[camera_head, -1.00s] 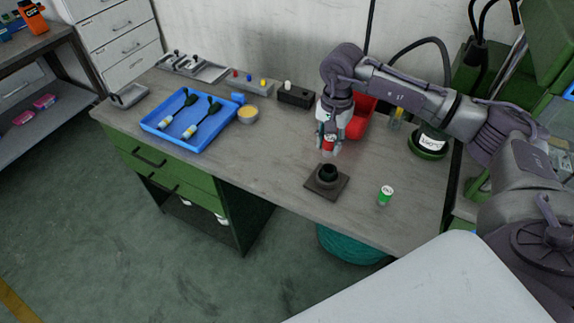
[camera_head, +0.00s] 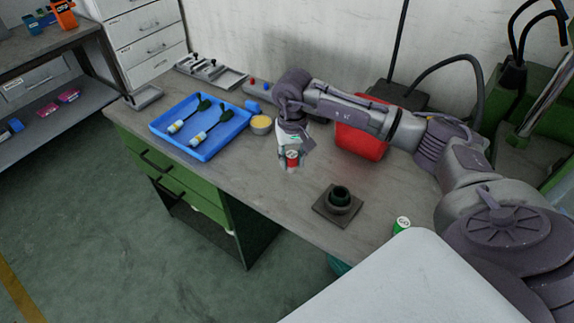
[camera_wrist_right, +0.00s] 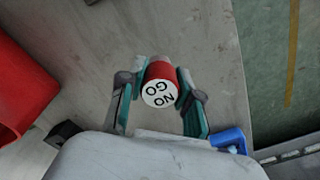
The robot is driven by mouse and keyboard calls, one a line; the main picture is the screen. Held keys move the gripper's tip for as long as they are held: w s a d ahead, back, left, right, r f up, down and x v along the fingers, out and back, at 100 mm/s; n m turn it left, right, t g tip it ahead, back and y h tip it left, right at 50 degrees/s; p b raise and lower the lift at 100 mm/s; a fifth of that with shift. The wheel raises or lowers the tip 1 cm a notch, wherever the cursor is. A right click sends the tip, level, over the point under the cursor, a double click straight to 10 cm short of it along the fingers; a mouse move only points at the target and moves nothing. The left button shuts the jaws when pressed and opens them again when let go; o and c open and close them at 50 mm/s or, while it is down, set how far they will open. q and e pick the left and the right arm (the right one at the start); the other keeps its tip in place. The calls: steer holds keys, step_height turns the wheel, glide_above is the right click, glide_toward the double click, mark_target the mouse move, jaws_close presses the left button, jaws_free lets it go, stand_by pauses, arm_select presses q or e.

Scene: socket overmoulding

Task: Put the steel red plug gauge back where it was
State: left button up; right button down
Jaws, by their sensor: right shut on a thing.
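A green gauge (camera_head: 402,224) with a white top marked "GO" stands near the table's front right. My left gripper is not in view.
A dark socket on a square plate (camera_head: 323,212) sits right of the gripper. A red bin (camera_head: 361,142) stands behind my right arm. Bare tabletop surrounds the gripper.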

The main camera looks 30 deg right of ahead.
mark_target(288, 169)
steer(key=shift+w+a+f, duration=0.25)
steer(key=shift+w+f, duration=0.1)
steer(key=shift+w, duration=0.2)
steer(key=shift+f, duration=0.3)
step_height(288, 169, down, 4)
steer(key=shift+r+p, duration=0.25)
steer(key=shift+p, duration=0.35)
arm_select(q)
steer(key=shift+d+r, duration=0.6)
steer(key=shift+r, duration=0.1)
arm_select(e)
steer(key=shift+f, duration=0.1)
steer(key=c, duration=0.8)
jaws_free()
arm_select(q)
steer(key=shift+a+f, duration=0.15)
